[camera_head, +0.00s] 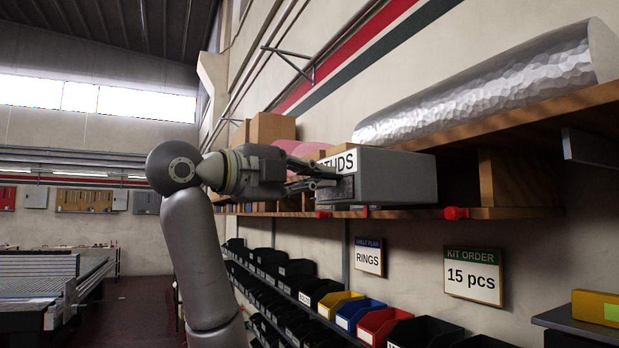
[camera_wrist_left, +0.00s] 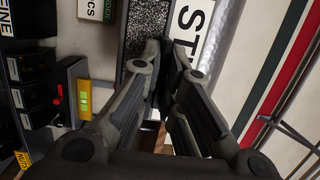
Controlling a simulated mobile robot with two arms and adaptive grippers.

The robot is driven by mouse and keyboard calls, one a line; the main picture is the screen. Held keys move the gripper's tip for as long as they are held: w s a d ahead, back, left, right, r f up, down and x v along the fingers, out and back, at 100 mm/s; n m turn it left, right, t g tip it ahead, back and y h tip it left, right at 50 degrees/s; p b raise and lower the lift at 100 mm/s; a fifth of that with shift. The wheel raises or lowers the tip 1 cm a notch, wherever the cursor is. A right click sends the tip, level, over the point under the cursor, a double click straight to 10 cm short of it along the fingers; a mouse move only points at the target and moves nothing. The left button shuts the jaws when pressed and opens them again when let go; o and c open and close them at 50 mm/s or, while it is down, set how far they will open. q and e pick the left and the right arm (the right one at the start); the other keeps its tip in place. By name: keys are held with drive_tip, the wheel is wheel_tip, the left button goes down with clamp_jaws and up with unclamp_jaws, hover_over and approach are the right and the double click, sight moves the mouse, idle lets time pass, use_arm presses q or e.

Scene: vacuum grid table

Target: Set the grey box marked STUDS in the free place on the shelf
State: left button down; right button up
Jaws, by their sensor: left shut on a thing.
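The grey box marked STUDS (camera_head: 395,176) is at the height of the wooden shelf (camera_head: 505,213), just over its front edge in the head view. I cannot tell whether it touches the board. My left gripper (camera_head: 325,178) is shut on the label end of the box, partly hiding the lettering. In the left wrist view my fingers (camera_wrist_left: 166,55) close on the box beside its white label (camera_wrist_left: 192,38), where "ST" is readable. An open stretch of shelf shows right of the box, before a wooden upright; the part behind the box is hidden. My right gripper is not in view.
A long silver roll (camera_head: 490,88) lies on the upper board above the box. Brown cartons (camera_head: 271,128) and a pink item (camera_head: 300,150) stand farther left. Bins (camera_head: 384,325) and a KIT ORDER sign (camera_head: 473,275) are below. Red clips (camera_head: 455,213) sit on the shelf edge.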

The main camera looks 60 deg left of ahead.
sight(339, 179)
use_arm(q)
drive_tip(key=w, duration=0.4)
drive_tip(key=shift+w+d, duration=0.2)
drive_tip(key=shift+w, duration=0.1)
drive_tip(key=shift+w+d+p, duration=0.15)
drive_tip(key=shift+w+p, duration=0.15)
drive_tip(key=shift+w, duration=1.1)
drive_tip(key=shift+w+d+p, duration=0.1)
drive_tip(key=shift+w+p, duration=0.15)
drive_tip(key=shift+w, duration=1.1)
drive_tip(key=w+d, duration=0.1)
drive_tip(key=w, duration=1.1)
drive_tip(key=shift+w+f, duration=0.25)
drive_tip(key=shift+w, duration=0.15)
drive_tip(key=c, duration=1.5)
unclamp_jaws()
drive_tip(key=shift+s+d, duration=0.1)
drive_tip(key=s, duration=0.4)
drive_tip(key=s+d, duration=0.1)
drive_tip(key=s, duration=0.6)
drive_tip(key=shift+s+d+f, duration=0.2)
drive_tip(key=shift+s, duration=0.2)
